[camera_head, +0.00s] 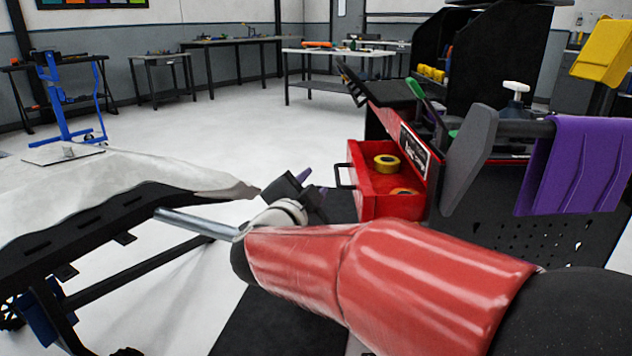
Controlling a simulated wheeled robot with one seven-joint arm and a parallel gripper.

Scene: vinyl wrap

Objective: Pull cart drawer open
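The red cart drawer (392,205) stands pulled out of the tool cart (410,133), its inside showing. A yellow tape roll (386,163) and an orange item (403,191) lie in it. A dark handle (340,175) sticks out from the drawer's left-hand front. My gripper (312,184) is just left of and slightly below the handle, in the picture's middle. Its two dark fingers look spread, with nothing seen between them, and it appears clear of the handle. My red arm hides the lower part of the cart.
A purple cloth (575,165) hangs on the cart's right rail. Workbenches line the back wall. The floor (230,120) between is clear.

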